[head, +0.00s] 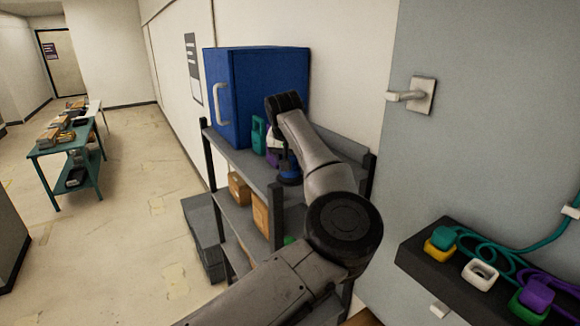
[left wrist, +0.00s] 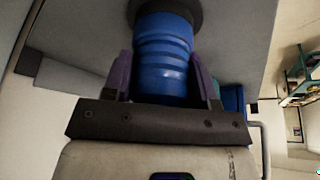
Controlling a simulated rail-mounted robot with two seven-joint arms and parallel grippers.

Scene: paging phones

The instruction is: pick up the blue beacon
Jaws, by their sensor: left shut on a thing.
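The blue beacon (left wrist: 163,50) is ribbed, with a dark round base. In the left wrist view it sits between the two purple finger pads of my left gripper (left wrist: 161,62), which is shut on it. In the head view, the beacon (head: 290,177) shows low at the upper shelf of the rack, partly hidden behind my left forearm. My left gripper is mostly covered by the arm there. Whether the beacon's base still touches the shelf I cannot tell. My right gripper is not in view.
A blue cabinet (head: 262,85) stands on the grey rack (head: 240,168), with a teal item (head: 258,134) in front of it. A dark ledge (head: 425,267) with coloured tags and cords is at right. A teal table (head: 60,150) stands far left.

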